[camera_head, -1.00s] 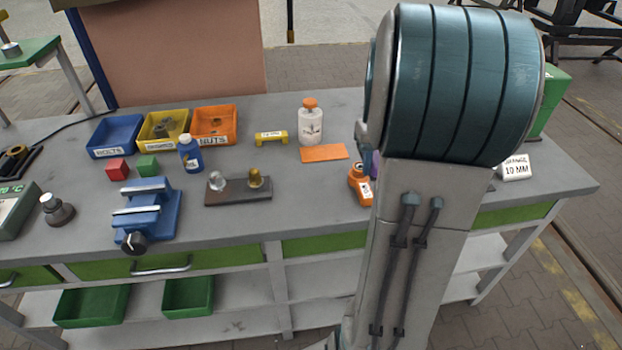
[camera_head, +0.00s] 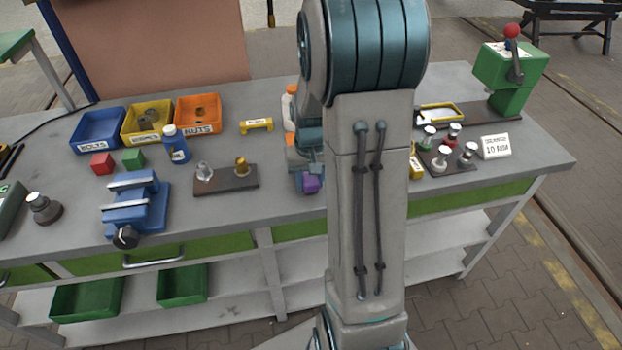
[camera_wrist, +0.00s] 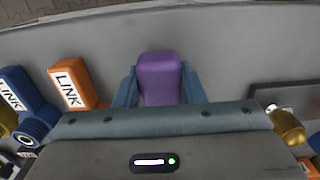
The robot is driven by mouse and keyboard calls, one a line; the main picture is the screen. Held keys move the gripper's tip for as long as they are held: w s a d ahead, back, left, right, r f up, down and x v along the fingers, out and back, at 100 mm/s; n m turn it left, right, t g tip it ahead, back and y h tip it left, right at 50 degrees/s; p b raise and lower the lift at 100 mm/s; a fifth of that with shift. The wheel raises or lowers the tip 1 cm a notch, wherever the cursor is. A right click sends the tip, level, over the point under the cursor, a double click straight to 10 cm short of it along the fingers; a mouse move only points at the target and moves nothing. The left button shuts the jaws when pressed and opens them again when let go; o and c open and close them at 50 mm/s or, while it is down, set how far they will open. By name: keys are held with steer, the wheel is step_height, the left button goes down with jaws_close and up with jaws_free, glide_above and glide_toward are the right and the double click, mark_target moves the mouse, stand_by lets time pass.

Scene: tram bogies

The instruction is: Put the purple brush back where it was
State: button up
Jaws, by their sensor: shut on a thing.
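The purple brush (camera_head: 311,184) shows as a small purple block at the end of my arm, near the front edge of the grey workbench. In the wrist view, its purple body (camera_wrist: 160,80) sits between the two blue-grey fingers of my gripper (camera_wrist: 159,88), which is shut on it. The rest of the brush is hidden by the gripper. I cannot tell whether the brush touches the bench top.
An orange LINK piece (camera_wrist: 78,85) and a blue LINK piece (camera_wrist: 28,98) lie to the left in the wrist view. A dark plate with a brass knob (camera_head: 241,166) stands left of my gripper. A dark rack of several knobbed pieces (camera_head: 446,158) is to the right.

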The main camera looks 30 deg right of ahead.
steer(key=shift+f, duration=0.3)
steer(key=shift+f, duration=0.2)
steer(key=o, duration=1)
steer(key=shift+o, duration=0.2)
steer(key=shift+r, duration=0.15)
